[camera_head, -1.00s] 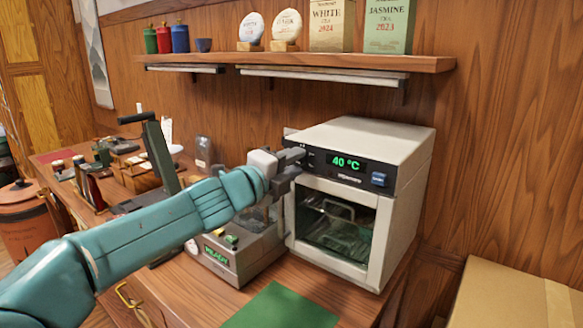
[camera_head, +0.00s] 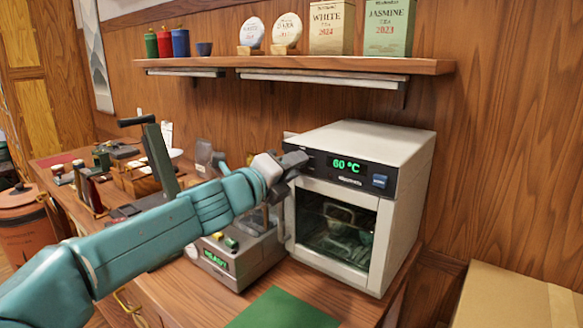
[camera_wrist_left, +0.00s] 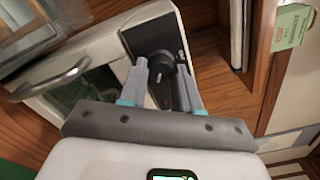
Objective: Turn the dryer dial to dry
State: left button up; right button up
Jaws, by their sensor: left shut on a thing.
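The dryer (camera_head: 375,140) is a white box with a dark glass door, standing on the wooden counter against the wall. Its display (camera_head: 347,166) glows green and reads 60 °C. My left gripper (camera_head: 297,160) is at the left end of the dryer's dark front panel and covers the dial in the head view. In the left wrist view the black round dial (camera_wrist_left: 161,60) sits between the fingertips of my left gripper (camera_wrist_left: 164,78), which is shut on it. The dial's marks are too small to read. My right gripper is not in view.
A grey machine with a green READY display (camera_head: 216,258) stands just left of the dryer, below my left arm. A wooden shelf (camera_head: 330,64) with tins and tea boxes runs above. A green mat (camera_head: 283,310) lies in front. A cardboard box (camera_head: 510,300) is at lower right.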

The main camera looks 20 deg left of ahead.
pick_arm(q)
jog(key=o, duration=1)
jog(key=shift+d, duration=0.1)
jog(key=v, duration=1.6)
jog(key=shift+s, duration=0.2)
